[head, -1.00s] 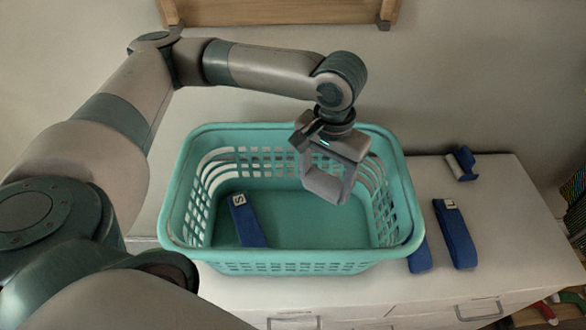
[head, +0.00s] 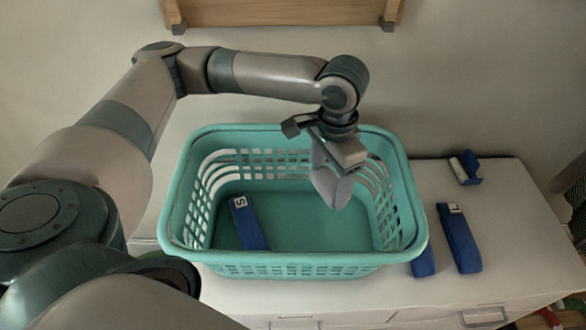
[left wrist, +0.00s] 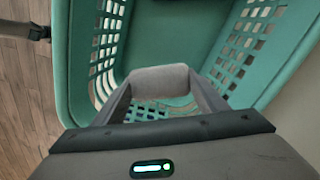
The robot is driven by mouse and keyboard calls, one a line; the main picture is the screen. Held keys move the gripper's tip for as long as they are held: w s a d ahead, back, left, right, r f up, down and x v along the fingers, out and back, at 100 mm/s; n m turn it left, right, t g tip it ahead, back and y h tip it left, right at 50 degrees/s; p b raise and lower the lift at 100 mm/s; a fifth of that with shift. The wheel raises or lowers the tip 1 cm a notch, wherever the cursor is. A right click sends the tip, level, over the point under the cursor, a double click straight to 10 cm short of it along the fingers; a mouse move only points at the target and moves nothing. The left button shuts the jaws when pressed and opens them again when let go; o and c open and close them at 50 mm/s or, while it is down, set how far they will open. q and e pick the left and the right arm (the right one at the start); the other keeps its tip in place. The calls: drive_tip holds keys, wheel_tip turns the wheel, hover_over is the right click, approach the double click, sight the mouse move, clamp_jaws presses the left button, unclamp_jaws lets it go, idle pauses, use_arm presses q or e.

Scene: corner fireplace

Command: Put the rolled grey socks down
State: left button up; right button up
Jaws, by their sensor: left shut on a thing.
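The rolled grey socks (left wrist: 160,81) show in the left wrist view as a pale grey roll between my two fingertips. My left gripper (head: 332,184) points down inside the right part of the teal laundry basket (head: 290,269) in the head view. It is shut on the socks (head: 333,191) and holds them above the basket floor. In the head view the socks are hard to tell from the grey fingers. In the left wrist view my left gripper (left wrist: 160,88) spans the roll, with the basket (left wrist: 195,35) beyond it. My right gripper is not in view.
A blue item labelled S (head: 247,222) lies inside the basket at left. A blue item labelled L (head: 458,238) and another blue piece (head: 465,167) lie on the white cabinet top (head: 500,195) at right. Another blue item (head: 423,262) is partly hidden by the basket's right rim.

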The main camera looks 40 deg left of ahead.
sight(331, 172)
use_arm(q)
drive_tip(key=m, duration=0.1)
drive_tip(key=w+f+m, duration=0.1)
drive_tip(key=m, duration=0.1)
drive_tip(key=shift+a, duration=0.2)
drive_tip(key=m, duration=0.1)
drive_tip(key=f+m+b, duration=0.1)
drive_tip(key=m, duration=0.1)
drive_tip(key=w+m, duration=0.1)
drive_tip(key=m, duration=0.1)
drive_tip(key=shift+a+f, duration=0.2)
drive_tip(key=shift+a, duration=0.05)
drive_tip(key=m, duration=0.1)
drive_tip(key=f+m, duration=0.1)
drive_tip(key=m, duration=0.1)
drive_tip(key=shift+w+a+b, duration=0.2)
drive_tip(key=shift+w+b, duration=0.15)
drive_tip(key=shift+b, duration=0.05)
drive_tip(key=m, duration=0.1)
drive_tip(key=f+m, duration=0.1)
drive_tip(key=m, duration=0.1)
drive_tip(key=w+m, duration=0.1)
drive_tip(key=shift+a+f+m+b, duration=0.15)
drive_tip(key=shift+a+m+b, duration=0.25)
drive_tip(key=w+a+f+m+b, duration=0.2)
drive_tip(key=f+m, duration=0.3)
drive_tip(key=m, duration=1.1)
drive_tip(key=shift+w+a+m+b, duration=0.3)
drive_tip(key=shift+w+a, duration=0.1)
drive_tip(key=shift+a, duration=0.2)
